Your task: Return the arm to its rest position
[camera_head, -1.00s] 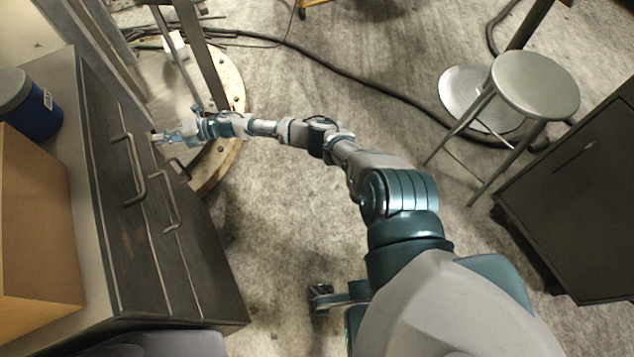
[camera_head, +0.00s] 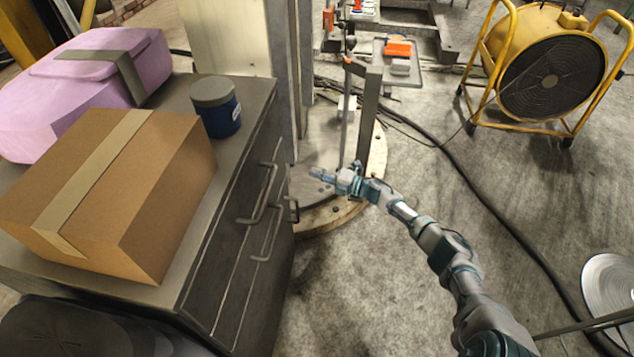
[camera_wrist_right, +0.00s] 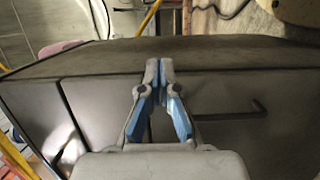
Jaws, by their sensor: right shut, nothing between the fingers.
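My right arm reaches up from the bottom right in the head view, stretched toward the cabinet. My right gripper (camera_head: 322,174) is beside the far end of the dark drawer cabinet (camera_head: 225,265), close to its drawer handles. In the right wrist view the gripper (camera_wrist_right: 153,66) has its fingertips together with nothing between them. The cabinet front (camera_wrist_right: 215,95) and a bent handle (camera_wrist_right: 240,108) show behind the fingers there. My left gripper is not in view.
A cardboard box (camera_head: 150,200), a blue can (camera_head: 220,118) and a pink case (camera_head: 60,95) stand on the cabinet. A round base plate (camera_head: 365,165) with posts lies beyond the gripper. A yellow fan (camera_head: 550,80) stands at the upper right. Cables cross the floor.

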